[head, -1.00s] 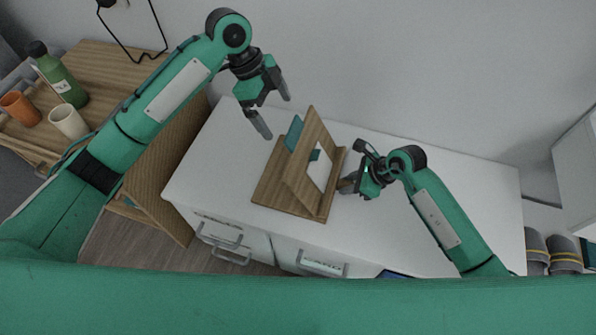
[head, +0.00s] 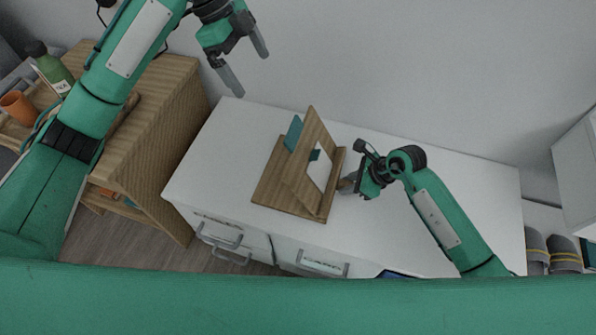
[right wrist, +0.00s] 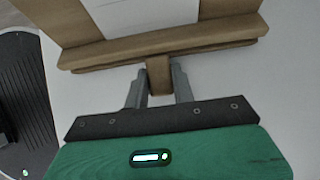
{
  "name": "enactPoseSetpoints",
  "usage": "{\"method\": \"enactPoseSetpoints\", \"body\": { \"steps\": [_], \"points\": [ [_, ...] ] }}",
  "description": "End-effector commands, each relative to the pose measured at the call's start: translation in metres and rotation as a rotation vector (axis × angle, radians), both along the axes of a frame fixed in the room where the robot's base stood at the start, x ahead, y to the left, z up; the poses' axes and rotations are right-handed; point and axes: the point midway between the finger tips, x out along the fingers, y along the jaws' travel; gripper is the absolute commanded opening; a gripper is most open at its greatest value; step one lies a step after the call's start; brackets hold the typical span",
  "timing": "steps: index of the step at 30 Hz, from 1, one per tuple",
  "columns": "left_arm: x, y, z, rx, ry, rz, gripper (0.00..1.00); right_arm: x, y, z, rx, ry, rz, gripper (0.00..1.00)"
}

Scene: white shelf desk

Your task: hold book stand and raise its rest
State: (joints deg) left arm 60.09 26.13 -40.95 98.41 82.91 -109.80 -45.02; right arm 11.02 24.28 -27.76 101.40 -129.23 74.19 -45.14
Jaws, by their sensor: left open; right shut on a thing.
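The wooden book stand (head: 270,190) sits on the white desk. Its rest (head: 313,140) is a wooden panel that stands tilted up from the base, with a white sheet and a teal piece on it. My right gripper (head: 346,184) is at the stand's right side. In the right wrist view, the gripper (right wrist: 160,82) is shut on a small wooden tab (right wrist: 160,76) at the edge of the stand (right wrist: 165,42). My left gripper (head: 249,64) is open and empty, raised above and to the left of the stand, apart from it.
A wooden cabinet (head: 165,120) stands to the left, with a green bottle (head: 52,68) and an orange cup (head: 18,105) beyond my left arm. Grey slippers (head: 565,253) are at the far right.

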Motion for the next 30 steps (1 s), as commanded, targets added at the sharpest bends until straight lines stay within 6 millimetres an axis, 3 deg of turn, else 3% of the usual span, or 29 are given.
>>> {"method": "enactPoseSetpoints", "body": {
  "steps": [7,8,11,12,23,30],
  "points": [
    [0.000,0.001,0.001,0.000,0.000,0.001,1.00,0.000,0.000,0.000,-0.001,0.000,0.000,0.00],
    [0.000,0.001,0.001,0.000,0.000,0.001,1.00,0.000,0.000,0.000,-0.001,0.000,0.000,0.29],
    [0.000,0.000,0.001,-0.001,0.001,0.001,1.00,0.000,0.000,0.000,-0.001,0.000,0.000,0.49],
    [0.000,0.000,0.001,-0.001,0.000,0.000,1.00,0.000,0.000,0.000,-0.001,0.000,0.000,0.51],
    [0.000,0.000,0.001,-0.001,0.000,0.000,1.00,-0.001,-0.004,0.006,-0.001,-0.001,0.000,0.51],
    [0.000,0.000,0.001,-0.001,0.000,0.000,1.00,-0.007,-0.028,0.040,-0.004,-0.003,0.001,0.51]
  ]
}}
